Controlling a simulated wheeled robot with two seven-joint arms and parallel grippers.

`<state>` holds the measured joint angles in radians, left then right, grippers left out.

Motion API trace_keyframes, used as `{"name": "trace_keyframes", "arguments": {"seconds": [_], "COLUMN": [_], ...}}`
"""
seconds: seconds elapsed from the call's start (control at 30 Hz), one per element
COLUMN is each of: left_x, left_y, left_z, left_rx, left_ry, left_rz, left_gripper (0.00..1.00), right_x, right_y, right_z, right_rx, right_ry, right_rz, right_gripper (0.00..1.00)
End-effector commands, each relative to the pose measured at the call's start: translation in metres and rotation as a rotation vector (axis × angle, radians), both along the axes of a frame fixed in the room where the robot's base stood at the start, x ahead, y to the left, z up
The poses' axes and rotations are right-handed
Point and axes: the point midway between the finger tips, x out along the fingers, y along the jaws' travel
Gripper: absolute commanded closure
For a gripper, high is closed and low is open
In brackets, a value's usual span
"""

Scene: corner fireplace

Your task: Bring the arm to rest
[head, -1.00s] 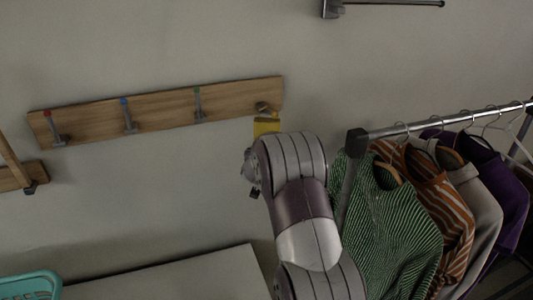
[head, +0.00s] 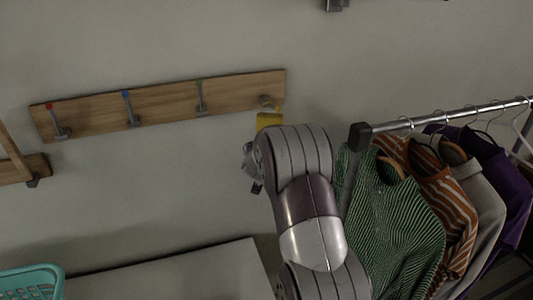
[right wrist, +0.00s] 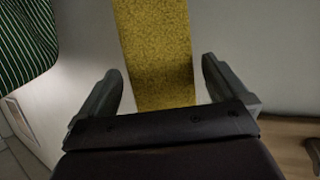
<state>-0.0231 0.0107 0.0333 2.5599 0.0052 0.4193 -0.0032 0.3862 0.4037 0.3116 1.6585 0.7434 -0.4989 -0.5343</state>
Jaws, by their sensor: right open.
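A yellow strip of cloth-like material (head: 269,120) hangs below the rightmost hook (head: 267,101) of a wooden hook board (head: 165,106) in the head view. My right arm covers its lower part. In the right wrist view the yellow strip (right wrist: 157,50) runs down from the top edge between the fingers. My right gripper (right wrist: 160,82) is open, with a gap between the strip and each finger. How deep the strip lies between the fingers I cannot tell. In the head view my right gripper is mostly hidden behind my own arm. My left gripper is in neither view.
A clothes rail (head: 450,117) with several garments, the nearest a green striped shirt (head: 395,220), stands close right of my right arm. A teal basket (head: 30,282) is at the lower left, beside a pale flat surface (head: 170,275).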

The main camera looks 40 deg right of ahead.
Motion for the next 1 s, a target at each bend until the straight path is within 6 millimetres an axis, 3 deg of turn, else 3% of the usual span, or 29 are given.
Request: {"name": "trace_keyframes", "arguments": {"seconds": [0.13, 0.4, 0.77, 0.87, 0.93, 1.0], "left_x": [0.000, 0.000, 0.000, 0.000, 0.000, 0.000], "left_y": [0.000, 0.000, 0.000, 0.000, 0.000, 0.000], "left_z": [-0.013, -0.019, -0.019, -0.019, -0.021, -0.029], "left_rx": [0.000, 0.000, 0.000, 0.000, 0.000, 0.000], "left_ry": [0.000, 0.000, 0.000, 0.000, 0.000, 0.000], "left_rz": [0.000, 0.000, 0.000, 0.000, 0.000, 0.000], "left_gripper": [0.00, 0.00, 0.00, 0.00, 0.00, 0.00], "right_x": [-0.023, -0.064, -0.075, -0.071, -0.079, -0.102], "right_y": [0.022, 0.060, 0.069, 0.087, 0.120, 0.165], "right_z": [0.011, 0.037, 0.043, 0.026, -0.007, -0.050], "right_rx": [-0.002, -0.002, 0.003, 0.118, 0.242, 0.362], "right_ry": [-0.004, -0.004, -0.004, -0.003, 0.087, 0.236], "right_rz": [0.003, 0.003, -0.001, 0.050, 0.158, 0.282], "right_gripper": [0.00, 0.00, 0.00, 0.00, 0.00, 0.00]}}
